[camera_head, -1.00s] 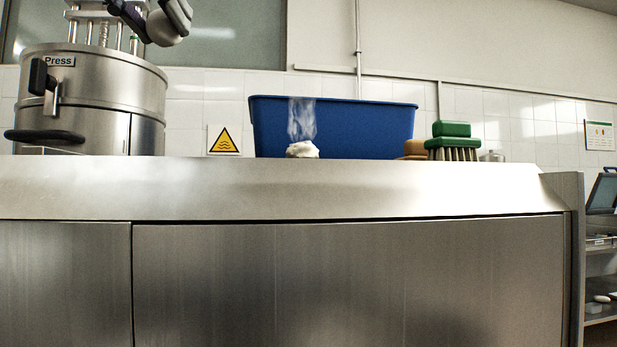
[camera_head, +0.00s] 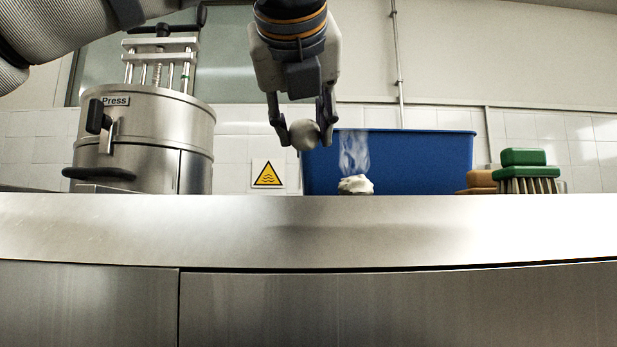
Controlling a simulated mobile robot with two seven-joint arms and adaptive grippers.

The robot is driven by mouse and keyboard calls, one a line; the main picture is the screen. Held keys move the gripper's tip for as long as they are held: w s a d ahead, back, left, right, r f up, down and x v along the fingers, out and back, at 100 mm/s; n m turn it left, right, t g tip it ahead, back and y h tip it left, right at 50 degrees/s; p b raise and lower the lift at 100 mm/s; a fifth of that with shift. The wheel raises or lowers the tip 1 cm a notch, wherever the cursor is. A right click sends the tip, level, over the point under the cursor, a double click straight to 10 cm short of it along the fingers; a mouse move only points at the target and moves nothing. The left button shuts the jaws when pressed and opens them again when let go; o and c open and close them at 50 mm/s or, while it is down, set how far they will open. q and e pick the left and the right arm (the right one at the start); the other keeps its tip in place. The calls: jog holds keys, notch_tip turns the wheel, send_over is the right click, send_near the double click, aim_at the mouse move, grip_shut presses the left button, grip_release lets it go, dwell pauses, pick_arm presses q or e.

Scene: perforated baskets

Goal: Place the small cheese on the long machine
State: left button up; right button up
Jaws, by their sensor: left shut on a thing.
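My left gripper (camera_head: 305,135) comes down from the top of the view and is shut on a small pale round cheese (camera_head: 304,134). It holds the cheese in the air, in front of the left part of the blue tub in the picture. A long steel machine (camera_head: 330,225) with a flat front runs across the whole width below. The cheese is apart from it, above its top edge. The top surface is seen almost edge-on, so little of it shows. My right gripper is not in view.
A steel press (camera_head: 150,140) stands at the left. A blue tub (camera_head: 420,160) stands behind the edge, with a steaming white lump (camera_head: 356,184) before it. Green (camera_head: 525,170) and tan brushes stand right. A yellow warning sign (camera_head: 267,174) is on the wall.

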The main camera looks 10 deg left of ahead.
pick_arm(q)
jog(key=w+f, duration=0.1)
jog(key=f, duration=0.2)
jog(key=w+f, duration=0.1)
jog(key=f, duration=0.1)
jog(key=shift+w+a+f, duration=0.3)
jog(key=shift+w+f, duration=0.05)
jog(key=shift+f, duration=0.3)
jog(key=shift+f, duration=0.2)
jog(key=o, duration=1.1)
